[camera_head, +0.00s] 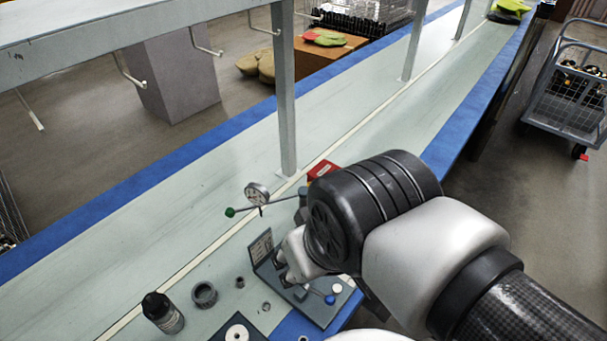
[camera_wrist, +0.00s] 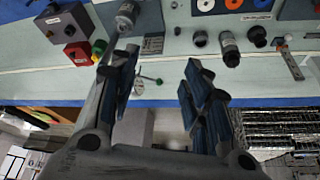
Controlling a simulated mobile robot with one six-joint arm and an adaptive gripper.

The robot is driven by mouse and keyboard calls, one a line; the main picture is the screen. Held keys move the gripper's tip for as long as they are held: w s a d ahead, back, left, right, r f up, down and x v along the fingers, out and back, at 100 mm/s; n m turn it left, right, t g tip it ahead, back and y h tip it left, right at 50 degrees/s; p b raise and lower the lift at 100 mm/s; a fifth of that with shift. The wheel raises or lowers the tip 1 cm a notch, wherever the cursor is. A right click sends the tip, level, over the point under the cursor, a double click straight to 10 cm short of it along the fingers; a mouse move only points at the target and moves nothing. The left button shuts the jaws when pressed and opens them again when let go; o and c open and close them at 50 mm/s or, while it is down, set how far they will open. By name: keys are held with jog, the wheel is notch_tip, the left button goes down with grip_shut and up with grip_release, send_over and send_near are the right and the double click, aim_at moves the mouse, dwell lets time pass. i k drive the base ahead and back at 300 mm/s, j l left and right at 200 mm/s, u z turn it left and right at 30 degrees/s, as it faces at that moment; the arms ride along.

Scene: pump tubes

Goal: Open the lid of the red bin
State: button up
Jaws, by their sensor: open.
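A small red box (camera_wrist: 78,54), which may be the red bin, sits at the left of the bench in the wrist view. Its far side is dark, and I cannot make out a lid. In the head view, a red block (camera_head: 324,170) shows beside the shelf post, partly hidden behind my arm. My gripper (camera_wrist: 160,72) is open in the wrist view, with its two fingers apart and nothing between them. The red box lies left of the left finger, apart from it.
The shelf post (camera_head: 287,100) rises near the red block.

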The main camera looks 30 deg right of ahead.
aim_at(324, 167)
jog(key=i+l, duration=0.15)
jog(key=l, duration=0.65)
jog(key=i+l+u, duration=0.1)
jog(key=l, duration=0.7)
jog(key=i+l, duration=0.15)
jog(key=l, duration=0.65)
jog(key=i+l+u, duration=0.1)
jog(key=l, duration=0.7)
